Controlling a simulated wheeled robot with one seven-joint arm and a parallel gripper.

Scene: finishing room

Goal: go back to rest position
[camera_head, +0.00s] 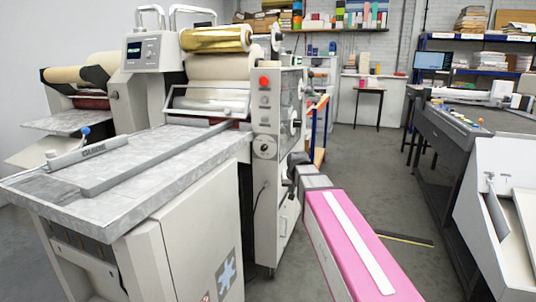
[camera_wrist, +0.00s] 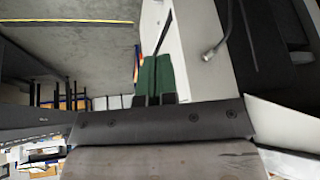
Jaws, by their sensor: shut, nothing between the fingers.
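My gripper (camera_head: 296,164) is at the end of my pink arm, in the middle of the head view. It is right beside the side panel of the laminating machine (camera_head: 279,110), and I cannot tell whether it touches it. In the wrist view my gripper (camera_wrist: 155,76) shows its two green-padded fingers close together with nothing between them. The pale side of the machine (camera_wrist: 195,55) is just to their right, with a metal handle (camera_wrist: 217,40) on it.
The machine's grey feed table (camera_head: 170,160) reaches to the left. A control-panel bench (camera_head: 455,130) and a white-sided unit (camera_head: 490,240) stand at the right. Grey floor (camera_head: 365,175) is open between them, with a small dark table (camera_head: 369,91) at the back.

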